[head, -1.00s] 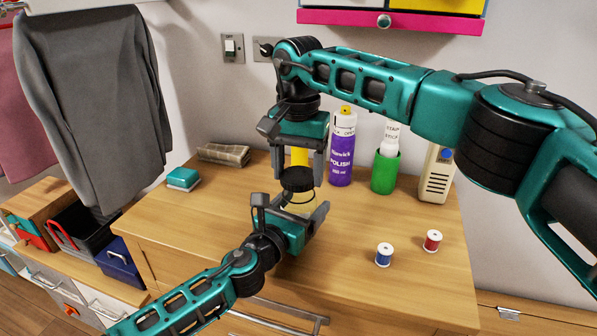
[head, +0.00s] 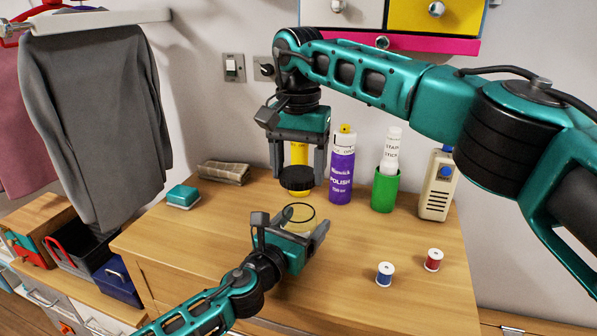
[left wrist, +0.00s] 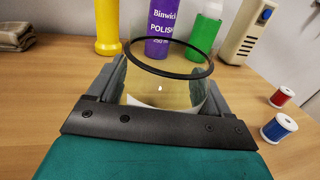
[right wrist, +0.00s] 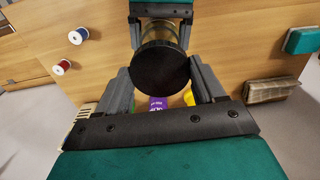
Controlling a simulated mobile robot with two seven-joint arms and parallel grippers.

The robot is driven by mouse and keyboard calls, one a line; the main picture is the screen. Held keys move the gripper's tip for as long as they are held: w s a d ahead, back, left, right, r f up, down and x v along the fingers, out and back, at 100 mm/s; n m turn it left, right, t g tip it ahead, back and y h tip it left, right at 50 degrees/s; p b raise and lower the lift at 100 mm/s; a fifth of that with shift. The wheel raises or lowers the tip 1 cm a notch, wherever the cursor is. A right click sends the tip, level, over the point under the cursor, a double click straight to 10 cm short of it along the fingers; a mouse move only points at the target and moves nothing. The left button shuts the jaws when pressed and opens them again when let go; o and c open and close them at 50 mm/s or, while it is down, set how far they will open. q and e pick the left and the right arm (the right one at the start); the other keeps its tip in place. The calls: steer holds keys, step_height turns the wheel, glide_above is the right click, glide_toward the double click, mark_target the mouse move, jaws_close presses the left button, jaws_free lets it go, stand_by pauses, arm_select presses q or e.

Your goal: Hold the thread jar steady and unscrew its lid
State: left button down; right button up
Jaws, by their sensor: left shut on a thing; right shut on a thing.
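The thread jar (head: 300,217) is clear, with a dark rim, and stands upright on the wooden top. Its mouth is open in the left wrist view (left wrist: 168,85), with a pale area low inside. My left gripper (head: 291,236) is shut around the jar's sides. The black round lid (head: 297,179) is off the jar and hangs above it. My right gripper (head: 297,168) is shut on the lid's edge, pointing down. In the right wrist view the lid (right wrist: 160,84) sits between the fingers and hides most of the jar.
A yellow object, a purple polish can (head: 341,170) and a green cup (head: 385,190) stand behind the jar. A beige device (head: 438,187) is further right. Blue (head: 385,274) and red (head: 433,260) spools stand front right. A teal box (head: 183,196) and folded cloth (head: 224,172) lie left.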

arm_select(q)
jaws_free()
